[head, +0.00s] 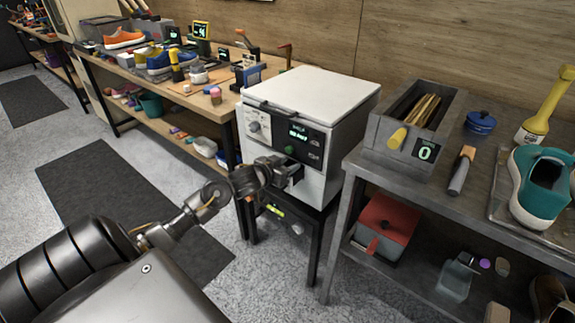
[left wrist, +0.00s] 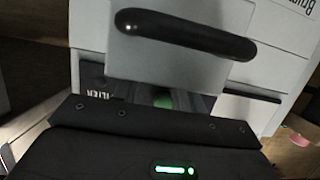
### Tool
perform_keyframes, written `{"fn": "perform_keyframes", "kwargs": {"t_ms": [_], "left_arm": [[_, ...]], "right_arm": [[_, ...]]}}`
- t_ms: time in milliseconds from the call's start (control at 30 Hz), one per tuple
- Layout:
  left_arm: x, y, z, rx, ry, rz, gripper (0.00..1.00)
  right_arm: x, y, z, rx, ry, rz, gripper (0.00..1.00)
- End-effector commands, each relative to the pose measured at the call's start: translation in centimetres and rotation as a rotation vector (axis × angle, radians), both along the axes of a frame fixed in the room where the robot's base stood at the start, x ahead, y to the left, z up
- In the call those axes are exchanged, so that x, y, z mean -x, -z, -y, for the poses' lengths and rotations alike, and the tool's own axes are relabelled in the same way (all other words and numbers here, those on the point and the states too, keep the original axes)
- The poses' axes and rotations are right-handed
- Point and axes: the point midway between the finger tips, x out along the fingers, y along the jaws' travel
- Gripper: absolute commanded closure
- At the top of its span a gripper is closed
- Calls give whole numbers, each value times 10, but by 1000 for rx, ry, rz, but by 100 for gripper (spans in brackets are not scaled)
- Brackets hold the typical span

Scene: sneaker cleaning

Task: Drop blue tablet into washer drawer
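The white washer (head: 318,92) stands on a dark stand in the middle of the head view, with a lit display and a green button on its front. My left gripper (head: 282,171) is at the washer's front, below the display. Its fingertips are hard to make out, so I cannot tell whether it is open or holds something. A dark recess shows beside it, but I cannot tell how far the drawer is out. The left wrist view shows the washer front (left wrist: 275,55) close up with a black handle (left wrist: 185,32). I cannot make out the blue tablet. My right gripper is out of view.
A grey table at right bears a grey bin (head: 383,130), a blue pot (head: 480,122), a brush (head: 462,170) and a teal sneaker (head: 541,187). A wooden workbench (head: 200,103) with shoes and tools stands at left. The floor in front of it is clear, with dark mats (head: 130,205).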

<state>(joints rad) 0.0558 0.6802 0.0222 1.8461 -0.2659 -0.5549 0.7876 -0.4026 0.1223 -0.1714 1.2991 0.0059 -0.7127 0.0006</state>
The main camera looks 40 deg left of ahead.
Motion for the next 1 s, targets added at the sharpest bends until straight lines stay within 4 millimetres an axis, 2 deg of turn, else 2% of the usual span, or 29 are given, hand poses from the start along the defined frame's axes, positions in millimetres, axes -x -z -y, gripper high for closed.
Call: {"fn": "perform_keyframes", "kwargs": {"t_ms": [267,367,800,1000], "left_arm": [[0,-3,0,-1,0,1,59],[9,-6,0,-2,0,-1,59],[91,-31,2,-2,2,-3,59],[110,-37,2,0,0,-2,59]], "right_arm": [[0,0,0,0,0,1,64],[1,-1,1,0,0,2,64],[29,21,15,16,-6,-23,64],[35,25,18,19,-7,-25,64]]}}
